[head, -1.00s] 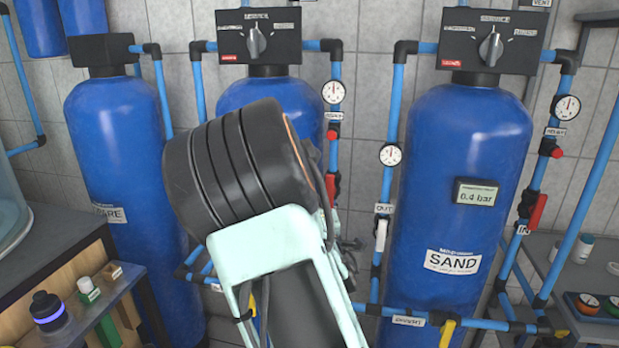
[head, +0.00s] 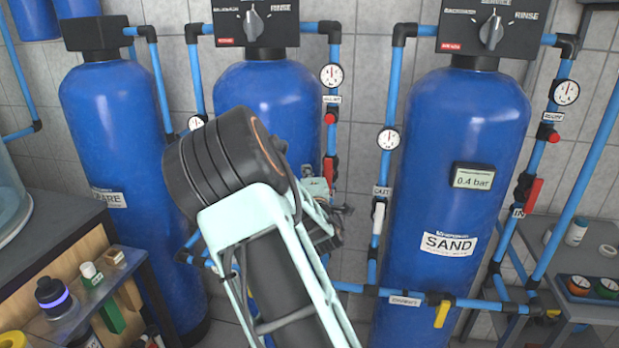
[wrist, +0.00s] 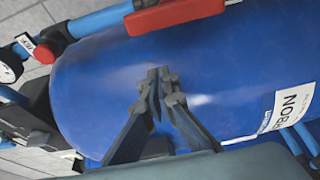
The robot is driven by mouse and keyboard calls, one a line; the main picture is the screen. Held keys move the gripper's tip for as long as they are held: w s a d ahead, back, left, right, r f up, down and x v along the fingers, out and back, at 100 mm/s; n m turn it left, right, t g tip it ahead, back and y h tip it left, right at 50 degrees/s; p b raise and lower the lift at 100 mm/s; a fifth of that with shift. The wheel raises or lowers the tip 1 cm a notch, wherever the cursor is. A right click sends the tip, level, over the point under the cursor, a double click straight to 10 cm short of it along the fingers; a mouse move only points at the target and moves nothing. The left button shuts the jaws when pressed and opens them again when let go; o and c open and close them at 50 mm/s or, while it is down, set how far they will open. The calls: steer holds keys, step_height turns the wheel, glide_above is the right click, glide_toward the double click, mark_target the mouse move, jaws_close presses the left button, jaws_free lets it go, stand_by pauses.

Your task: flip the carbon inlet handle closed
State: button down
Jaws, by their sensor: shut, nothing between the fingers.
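The carbon tank (head: 262,85) is the middle blue cylinder in the head view. In the wrist view its blue side (wrist: 235,75) fills the picture, with part of an upside-down label (wrist: 292,105). A red handle (wrist: 178,14) lies roughly along the blue pipe at the top of the wrist view. In the head view a red handle (head: 328,168) shows on the pipe right of this tank, partly hidden by my arm. My gripper (wrist: 160,75) is shut and empty in front of the tank, apart from the red handle in the picture.
The sand tank (head: 455,150) stands at right, with a red handle (head: 533,192), a white handle (head: 378,215) and a yellow handle (head: 442,312) on its pipes. Another blue tank (head: 115,130) stands at left. A side shelf (head: 95,290) holds small items.

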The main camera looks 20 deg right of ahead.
mark_target(304, 161)
steer(key=x, duration=0.3)
steer(key=shift+p, duration=0.3)
steer(key=shift+s+d+p, duration=0.3)
steer(key=shift+s+d, duration=0.3)
steer(key=shift+d, duration=0.25)
steer(key=shift+s+d+p, duration=0.25)
steer(key=shift+s+d, duration=0.35)
steer(key=shift+d, duration=0.2)
